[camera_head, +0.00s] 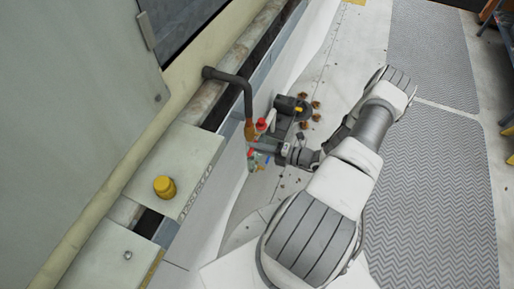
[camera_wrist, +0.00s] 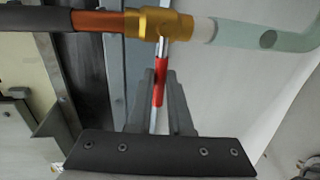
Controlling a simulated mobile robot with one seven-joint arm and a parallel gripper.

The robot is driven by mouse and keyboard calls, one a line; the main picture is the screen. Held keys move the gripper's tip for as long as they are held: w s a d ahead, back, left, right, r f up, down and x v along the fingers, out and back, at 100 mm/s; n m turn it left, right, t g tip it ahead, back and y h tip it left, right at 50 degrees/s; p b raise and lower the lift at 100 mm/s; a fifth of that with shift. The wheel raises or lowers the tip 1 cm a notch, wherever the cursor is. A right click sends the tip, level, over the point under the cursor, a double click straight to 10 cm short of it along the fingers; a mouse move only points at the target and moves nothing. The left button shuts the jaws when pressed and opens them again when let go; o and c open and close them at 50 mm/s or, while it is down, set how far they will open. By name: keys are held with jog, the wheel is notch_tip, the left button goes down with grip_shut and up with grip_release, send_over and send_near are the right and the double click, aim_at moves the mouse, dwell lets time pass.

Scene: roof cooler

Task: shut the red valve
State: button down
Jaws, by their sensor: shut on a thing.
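The red valve has a brass body (camera_wrist: 160,24) on a horizontal pipe run in the wrist view. Its red lever handle (camera_wrist: 160,82) hangs from a silver stem, roughly square to the pipe in that picture. My gripper (camera_wrist: 161,85) is closed about the red handle, one dark finger on each side. In the head view my gripper (camera_head: 257,147) is at the pipe's lower end, beside the brass and copper part (camera_head: 250,130). Small red parts show there above and below the fingers. Which one is the held handle is hard to tell.
A dark insulated pipe (camera_head: 236,78) bends down from the cooler wall. A black pump-like device (camera_head: 290,106) sits close beyond my gripper. A yellow knob (camera_head: 165,187) stands on a ledge at left. Grey textured mats (camera_head: 440,190) lie at right. A translucent hose (camera_wrist: 262,35) runs right.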

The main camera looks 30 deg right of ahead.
dwell(0.5)
jog(key=c, duration=0.8)
grip_release()
jog(key=shift+r, duration=0.1)
jog(key=shift+c, duration=0.2)
jog(key=p+v, duration=0.2)
jog(key=v, duration=1.5)
jog(key=shift+s+p, duration=0.2)
jog(key=shift+p, duration=0.1)
jog(key=shift+d+r, duration=0.1)
